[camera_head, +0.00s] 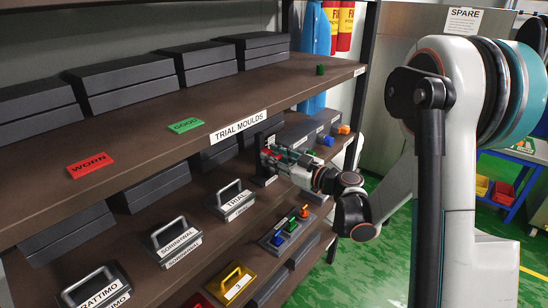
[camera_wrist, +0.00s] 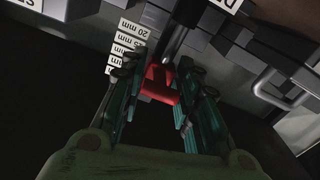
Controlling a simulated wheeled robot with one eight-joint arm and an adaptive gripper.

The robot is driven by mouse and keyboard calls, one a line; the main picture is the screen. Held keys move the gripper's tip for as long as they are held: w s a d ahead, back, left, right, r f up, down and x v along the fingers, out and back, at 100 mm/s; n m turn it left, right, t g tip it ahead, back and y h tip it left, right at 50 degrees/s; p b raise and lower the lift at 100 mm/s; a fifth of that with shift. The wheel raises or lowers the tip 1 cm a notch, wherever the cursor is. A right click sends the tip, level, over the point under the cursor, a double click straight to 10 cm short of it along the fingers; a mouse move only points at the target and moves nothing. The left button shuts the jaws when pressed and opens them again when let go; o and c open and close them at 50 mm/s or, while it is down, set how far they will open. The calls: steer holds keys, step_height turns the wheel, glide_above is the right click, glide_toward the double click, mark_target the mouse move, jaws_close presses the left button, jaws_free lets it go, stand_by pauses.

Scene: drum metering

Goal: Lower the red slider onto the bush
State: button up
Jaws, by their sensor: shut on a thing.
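The red slider (camera_wrist: 160,84) is between the green fingers of my gripper (camera_wrist: 158,92) in the wrist view. The gripper is shut on it. A dark upright post (camera_wrist: 180,40) stands just beyond the slider; whether the two touch cannot be told. In the head view my gripper (camera_head: 282,160) is at the middle shelf, under the upper shelf's front edge, and a bit of red shows by its fingers. I cannot clearly make out the bush under the slider; the fingers and shadow hide that spot.
The upper shelf (camera_head: 160,112) overhangs the gripper closely. Grey blocks with labels (camera_wrist: 128,45) stand beside the fingers. A blue piece (camera_head: 327,141) and an orange piece (camera_head: 343,129) lie to the right. A handled TRIAL mould (camera_head: 236,205) stands to the left.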

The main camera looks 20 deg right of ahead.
steer(key=o, duration=0.7)
steer(key=shift+o, duration=0.2)
steer(key=shift+d, duration=0.1)
steer(key=v, duration=1.2)
